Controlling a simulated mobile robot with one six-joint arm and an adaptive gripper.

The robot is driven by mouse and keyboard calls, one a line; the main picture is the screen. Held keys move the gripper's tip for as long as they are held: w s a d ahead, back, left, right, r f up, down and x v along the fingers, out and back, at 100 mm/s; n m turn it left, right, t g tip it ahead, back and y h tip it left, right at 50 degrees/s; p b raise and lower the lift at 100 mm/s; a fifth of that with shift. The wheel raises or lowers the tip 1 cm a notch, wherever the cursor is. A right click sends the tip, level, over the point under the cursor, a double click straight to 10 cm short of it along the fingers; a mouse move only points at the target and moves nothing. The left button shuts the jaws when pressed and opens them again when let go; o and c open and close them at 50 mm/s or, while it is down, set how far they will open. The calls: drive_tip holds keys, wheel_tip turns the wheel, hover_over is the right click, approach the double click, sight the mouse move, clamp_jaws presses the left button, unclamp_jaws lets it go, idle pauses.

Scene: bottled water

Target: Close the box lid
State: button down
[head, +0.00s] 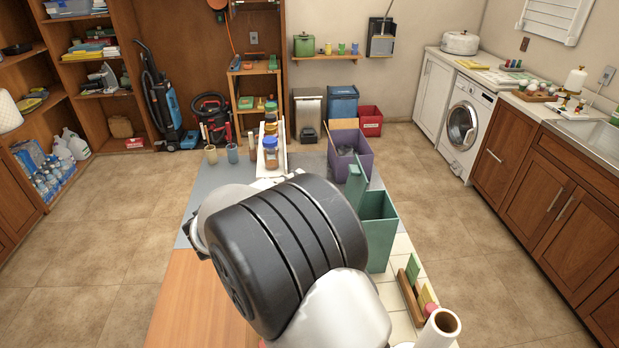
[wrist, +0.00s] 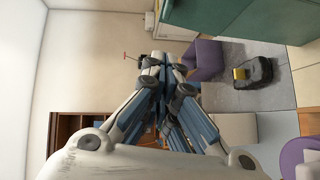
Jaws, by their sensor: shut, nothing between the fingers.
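A teal-green box (head: 380,232) stands on the table to the right of my arm in the head view. A green panel (head: 357,184), apparently its lid, stands raised at its left side, so the box looks open. My arm hides part of the box's left side. In the wrist view a large green surface (wrist: 225,22), likely the box or its lid, fills the upper right. My gripper (wrist: 158,62) is shut and empty in the wrist view, below and left of this surface, apparently apart from it. In the head view my arm hides the gripper.
A purple bin (head: 351,160) is behind the green box. A white rack with jars (head: 270,158) stands left of it. A wooden holder (head: 411,297) and a paper roll (head: 440,328) are at the front right.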

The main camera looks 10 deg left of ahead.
drive_tip(key=w+d+f+b, duration=0.1)
drive_tip(key=w+d, duration=0.6)
drive_tip(key=w, duration=0.1)
drive_tip(key=shift+d+f, duration=0.25)
drive_tip(key=shift+f, duration=0.15)
drive_tip(key=shift+d, duration=0.1)
